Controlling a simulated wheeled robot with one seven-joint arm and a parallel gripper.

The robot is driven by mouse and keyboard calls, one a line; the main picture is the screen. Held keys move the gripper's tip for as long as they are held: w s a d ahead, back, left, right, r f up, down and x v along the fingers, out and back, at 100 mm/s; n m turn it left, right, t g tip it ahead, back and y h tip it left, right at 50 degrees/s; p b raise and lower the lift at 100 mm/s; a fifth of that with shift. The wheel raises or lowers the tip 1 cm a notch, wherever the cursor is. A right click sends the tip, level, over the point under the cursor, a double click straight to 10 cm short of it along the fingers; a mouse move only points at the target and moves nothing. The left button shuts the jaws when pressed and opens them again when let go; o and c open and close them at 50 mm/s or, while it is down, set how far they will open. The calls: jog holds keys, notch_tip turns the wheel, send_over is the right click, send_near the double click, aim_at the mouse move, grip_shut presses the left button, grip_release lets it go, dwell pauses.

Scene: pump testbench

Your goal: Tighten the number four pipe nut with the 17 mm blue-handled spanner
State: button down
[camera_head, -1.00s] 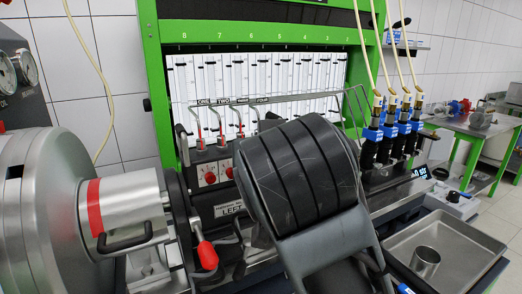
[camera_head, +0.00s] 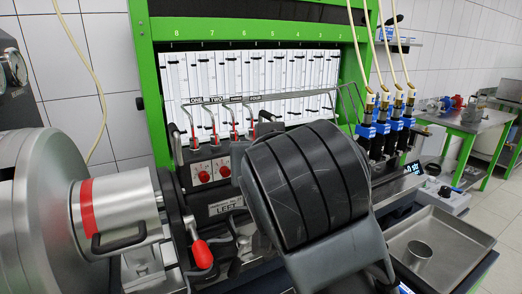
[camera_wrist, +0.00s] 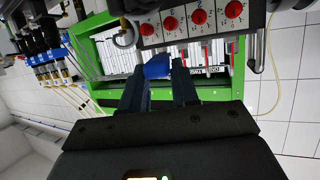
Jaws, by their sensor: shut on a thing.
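My gripper (camera_wrist: 168,78) is shut on the blue-handled spanner (camera_wrist: 157,67); only a short blue part shows at the fingertips in the wrist view. A grey ring shape (camera_wrist: 124,35) lies beside it; I cannot tell whether it is the spanner's end. In the head view my dark arm hides the gripper and spanner. The pump block (camera_head: 208,176) carries upright pipes under labels ONE to FOUR. The fourth pipe (camera_head: 252,124) stands just left of my arm's upper edge. Its nut is too small to make out, and contact with the spanner cannot be told.
A large grey drum (camera_head: 35,210) with a red-banded shaft stands at left, near a red-knobbed lever (camera_head: 201,254). The green frame (camera_head: 150,110) rises behind. Blue-black injectors (camera_head: 385,138) and a metal tray (camera_head: 455,240) with a cup are at right.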

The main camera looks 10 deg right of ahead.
jog(key=shift+s+p, duration=0.45)
jog(key=shift+s, duration=1.65)
jog(key=shift+r, duration=0.15)
jog(key=s+r, duration=0.2)
jog(key=r, duration=0.1)
jog(key=s+r, duration=0.1)
jog(key=shift+a+r+p, duration=0.1)
jog(key=shift+r+p, duration=0.2)
jog(key=shift+r, duration=0.1)
